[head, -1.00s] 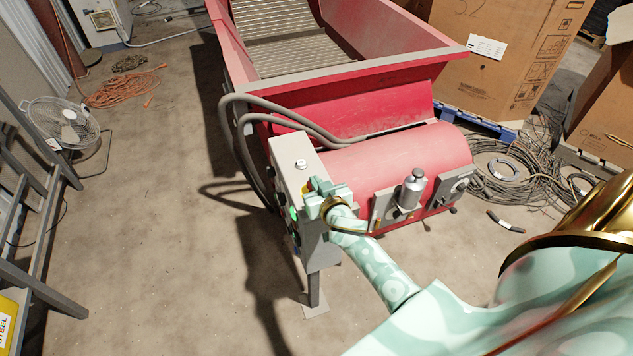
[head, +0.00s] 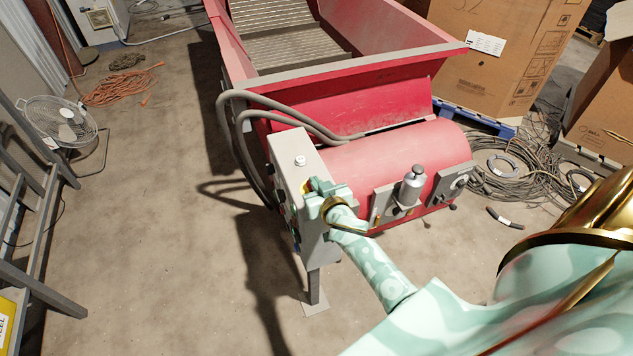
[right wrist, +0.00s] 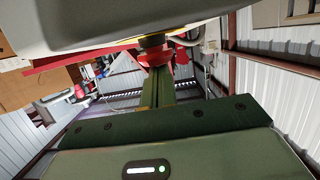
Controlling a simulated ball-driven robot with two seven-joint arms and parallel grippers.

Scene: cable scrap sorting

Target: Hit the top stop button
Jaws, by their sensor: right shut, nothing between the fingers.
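The grey control box (head: 297,160) stands on a post at the front left corner of the red machine. A yellow patch (head: 306,187) shows on its face beside my right gripper (head: 316,188). In the right wrist view a red stop button (right wrist: 154,57) with a dark base sticks out below the box. My right gripper (right wrist: 157,82) is shut and empty, its fingertips at the red button and seemingly touching it. Whether the button is pushed in I cannot tell. In the head view the gripper hides the button. My left gripper is not in view.
The red machine (head: 395,157) with its hopper (head: 360,65) fills the middle. Grey hoses (head: 238,120) loop beside the box. Coiled cables (head: 505,170) and cardboard boxes (head: 500,60) lie right. A fan (head: 62,122) stands left; the floor between is clear.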

